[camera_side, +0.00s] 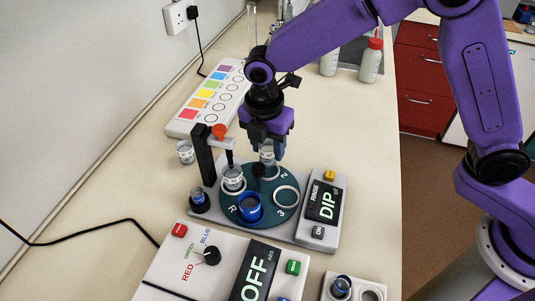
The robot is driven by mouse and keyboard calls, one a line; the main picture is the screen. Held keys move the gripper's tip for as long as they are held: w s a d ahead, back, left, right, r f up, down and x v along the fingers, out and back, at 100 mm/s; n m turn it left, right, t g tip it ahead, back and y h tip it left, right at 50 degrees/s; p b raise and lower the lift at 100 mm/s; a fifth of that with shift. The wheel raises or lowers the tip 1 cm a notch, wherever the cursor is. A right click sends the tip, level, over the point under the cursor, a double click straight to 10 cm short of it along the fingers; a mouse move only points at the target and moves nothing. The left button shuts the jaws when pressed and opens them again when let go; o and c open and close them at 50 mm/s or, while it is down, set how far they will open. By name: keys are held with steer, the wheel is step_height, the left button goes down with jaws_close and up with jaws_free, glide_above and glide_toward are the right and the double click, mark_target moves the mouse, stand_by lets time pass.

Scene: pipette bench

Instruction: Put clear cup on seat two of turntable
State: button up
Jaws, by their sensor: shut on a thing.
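My gripper (265,150) points down over the back of the turntable and is shut on a clear cup (267,158). The dark green turntable (262,186) has ringed seats with white marks; "2", "3" and "R" can be read. The held cup is at the turntable's back edge, near the "2" mark; I cannot tell whether it touches the surface. Another clear cup (233,178) stands on the turntable's left, under the probe arm. A blue cup (249,208) stands at its front.
A dark post with a grey arm (203,156) and orange knob rises left of the turntable. A clear cup (185,151) stands on the bench behind it. A DIP panel (323,205) is right, an OFF control box (200,256) in front. A colour chart (212,95) lies behind.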

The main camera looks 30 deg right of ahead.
mark_target(267, 156)
steer(key=shift+w+a+f, duration=0.1)
steer(key=shift+f, duration=1.6)
steer(key=shift+f, duration=0.15)
steer(key=o, duration=1.1)
steer(key=shift+o, duration=0.2)
step_height(267, 156, up, 12)
steer(key=a, duration=0.1)
steer(key=shift+s, duration=0.4)
steer(key=s+d+f+m+y, duration=0.1)
steer(key=s+d+m, duration=1.1)
steer(key=s+d, duration=1.3)
steer(key=shift+s+d+f+g+y, duration=0.2)
steer(key=shift+d+f+g+y, duration=0.1)
steer(key=shift+d+f, duration=0.15)
